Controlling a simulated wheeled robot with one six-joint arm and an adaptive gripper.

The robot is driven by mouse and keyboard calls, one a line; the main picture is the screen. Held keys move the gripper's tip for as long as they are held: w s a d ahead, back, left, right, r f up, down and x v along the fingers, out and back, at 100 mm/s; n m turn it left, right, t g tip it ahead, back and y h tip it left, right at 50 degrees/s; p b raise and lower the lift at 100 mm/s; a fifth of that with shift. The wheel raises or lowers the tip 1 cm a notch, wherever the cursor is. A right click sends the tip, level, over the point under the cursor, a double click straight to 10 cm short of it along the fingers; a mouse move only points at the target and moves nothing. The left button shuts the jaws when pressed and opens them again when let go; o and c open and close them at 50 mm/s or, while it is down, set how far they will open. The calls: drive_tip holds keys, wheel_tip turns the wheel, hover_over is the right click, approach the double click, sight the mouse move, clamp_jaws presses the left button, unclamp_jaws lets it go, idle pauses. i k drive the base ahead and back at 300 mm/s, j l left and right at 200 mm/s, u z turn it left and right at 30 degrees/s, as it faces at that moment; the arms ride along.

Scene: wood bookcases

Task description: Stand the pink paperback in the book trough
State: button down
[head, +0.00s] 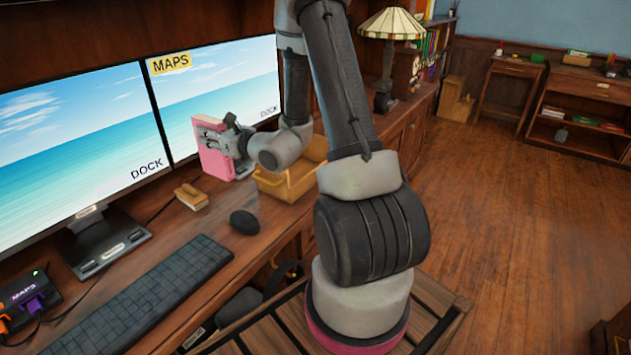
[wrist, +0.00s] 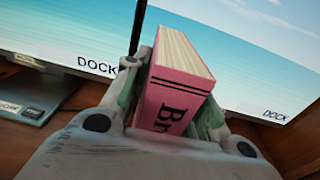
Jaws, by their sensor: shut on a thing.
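The pink paperback (head: 213,158) is upright above or at the desk, in front of the right-hand monitor. My gripper (head: 222,136) is shut on it from the right side. In the wrist view, the paperback (wrist: 176,91) sits between the fingers of my gripper (wrist: 170,95), its lettered pink spine towards the camera and its cream page edges showing. A light wooden open box, which looks like the book trough (head: 273,187), stands on the desk just right of the paperback. My arm hides its right part. I cannot tell whether the paperback's lower end touches the desk.
Two monitors (head: 68,130) stand close behind the paperback. A wooden brush-like block (head: 191,196), a black mouse (head: 244,222) and a keyboard (head: 150,300) lie in front. A lamp (head: 391,25) and a row of books (head: 432,45) are further right.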

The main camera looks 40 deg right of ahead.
sight(309, 168)
drive_tip(key=k+j+z, duration=0.2)
drive_tip(key=j+z, duration=0.15)
drive_tip(key=k+j+z, duration=0.2)
drive_tip(key=j+z, duration=0.15)
drive_tip(key=i+l+z, duration=0.3)
drive_tip(key=i+l, duration=0.15)
drive_tip(key=i+j, duration=0.15)
